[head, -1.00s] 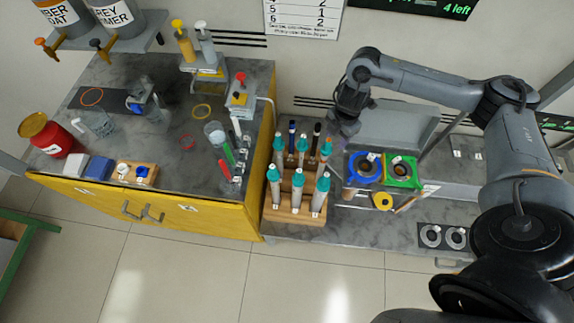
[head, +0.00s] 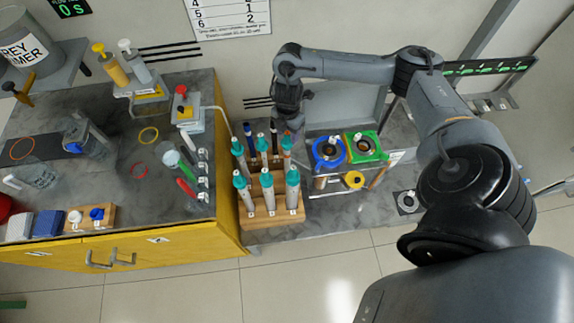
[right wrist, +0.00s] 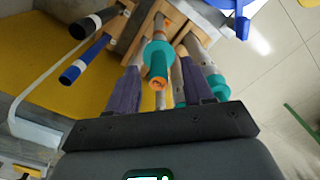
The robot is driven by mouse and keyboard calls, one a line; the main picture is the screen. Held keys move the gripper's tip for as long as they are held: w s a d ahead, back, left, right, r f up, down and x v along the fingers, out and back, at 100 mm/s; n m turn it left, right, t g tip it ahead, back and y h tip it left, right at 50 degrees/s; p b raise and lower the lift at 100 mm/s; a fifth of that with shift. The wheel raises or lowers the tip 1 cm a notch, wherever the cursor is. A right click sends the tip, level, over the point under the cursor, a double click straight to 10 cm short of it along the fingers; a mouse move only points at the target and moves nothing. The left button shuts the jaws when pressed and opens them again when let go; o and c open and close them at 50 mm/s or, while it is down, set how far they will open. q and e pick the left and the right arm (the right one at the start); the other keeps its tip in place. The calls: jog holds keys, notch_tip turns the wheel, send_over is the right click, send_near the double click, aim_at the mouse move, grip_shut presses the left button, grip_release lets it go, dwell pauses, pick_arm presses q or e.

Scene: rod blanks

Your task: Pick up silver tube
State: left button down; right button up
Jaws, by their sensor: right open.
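A wooden rack (head: 251,222) on the counter holds several silver tubes with teal collars. One silver tube with a teal collar and an orange tip (head: 286,148) stands in the back row at the right. My right gripper (head: 289,128) is just above it, pointing down. In the right wrist view, the open fingers (right wrist: 163,92) stand on either side of this orange-tipped silver tube (right wrist: 156,55), with a gap visible. Whether they touch it cannot be told. My left gripper is not in view.
Blue-tipped (right wrist: 84,64) and black-tipped (right wrist: 95,23) rods stand beside the tube. A stand with a blue ring (head: 327,151) and a green holder (head: 364,146) is right of the rack. A yellow cabinet (head: 225,215) borders its left.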

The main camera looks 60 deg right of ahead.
jog(key=shift+w+f, duration=0.1)
jog(key=shift+f, duration=1.45)
jog(key=shift+c, duration=0.3)
grip_shut()
